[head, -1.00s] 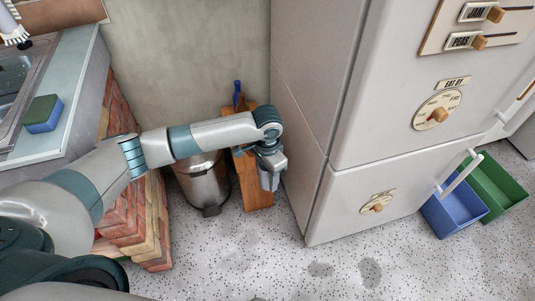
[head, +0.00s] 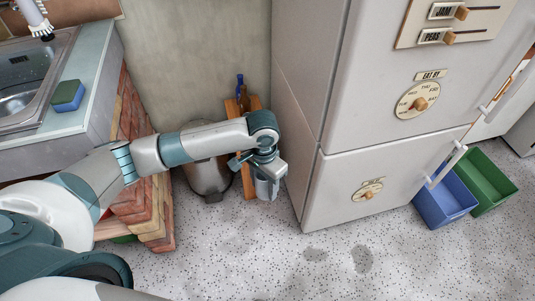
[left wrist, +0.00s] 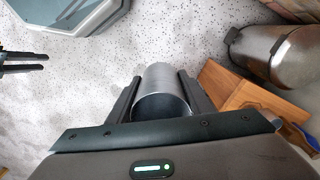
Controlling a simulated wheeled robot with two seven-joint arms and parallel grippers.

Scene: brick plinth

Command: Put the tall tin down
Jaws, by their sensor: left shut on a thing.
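The tall tin (left wrist: 162,90) is a plain grey metal cylinder with an open end towards the camera in the left wrist view. My left gripper (left wrist: 160,92) is shut on it, one dark finger on each side. In the head view my left gripper (head: 264,174) hangs at the end of my arm beside the fridge, and the tin (head: 265,188) shows below it, partly hidden. Speckled floor lies beyond the tin; I cannot tell whether the tin touches it. My right gripper is not in the head view.
A metal bin (head: 208,177) and a wooden board stand (head: 249,184) are close behind my left arm. The fridge (head: 325,150) is just to the right. Brick plinth (head: 150,215) is at left. Blue (head: 443,204) and green (head: 487,180) crates stand at right. Front floor is clear.

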